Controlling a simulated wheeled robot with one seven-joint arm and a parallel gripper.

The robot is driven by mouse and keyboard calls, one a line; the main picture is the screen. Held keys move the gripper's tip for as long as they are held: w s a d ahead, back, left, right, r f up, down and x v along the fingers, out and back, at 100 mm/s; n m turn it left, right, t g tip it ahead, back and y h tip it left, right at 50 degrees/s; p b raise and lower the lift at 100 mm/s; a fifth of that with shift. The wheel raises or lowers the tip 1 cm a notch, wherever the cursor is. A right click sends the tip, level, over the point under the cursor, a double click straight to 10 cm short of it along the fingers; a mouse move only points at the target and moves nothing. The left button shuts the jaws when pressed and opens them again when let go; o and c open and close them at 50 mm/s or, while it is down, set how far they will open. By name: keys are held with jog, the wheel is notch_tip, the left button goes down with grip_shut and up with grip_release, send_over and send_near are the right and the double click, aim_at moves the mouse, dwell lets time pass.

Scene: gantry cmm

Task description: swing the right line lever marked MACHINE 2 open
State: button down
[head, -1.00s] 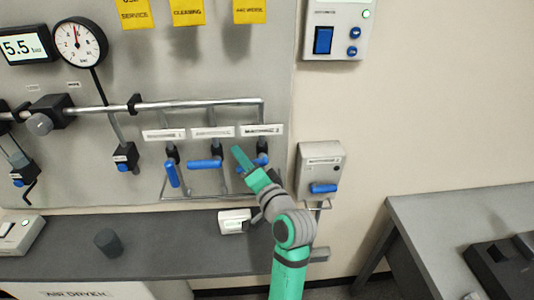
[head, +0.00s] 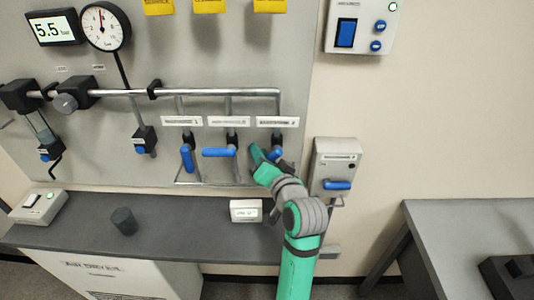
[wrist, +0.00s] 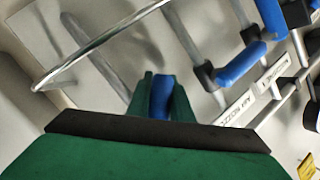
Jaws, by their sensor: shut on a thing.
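The right line lever (head: 275,153) is the blue handle below the rightmost white label (head: 278,122), whose print is too small to read surely. My gripper (head: 262,156) is at this lever in the head view and hides part of it. In the wrist view, my green fingers (wrist: 161,92) are shut on the blue handle (wrist: 160,98), one finger on each side. The lever's pivot and exact angle are mostly hidden behind my gripper.
The middle lever (head: 219,152) lies sideways, close to the left of my gripper. The left lever (head: 188,158) points down. A grey box with a blue handle (head: 337,185) is on the wall to the right. A bench (head: 170,212) runs below.

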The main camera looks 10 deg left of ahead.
jog(key=shift+f, duration=0.1)
jog(key=c, duration=1.6)
grip_release()
jog(key=shift+d, duration=0.1)
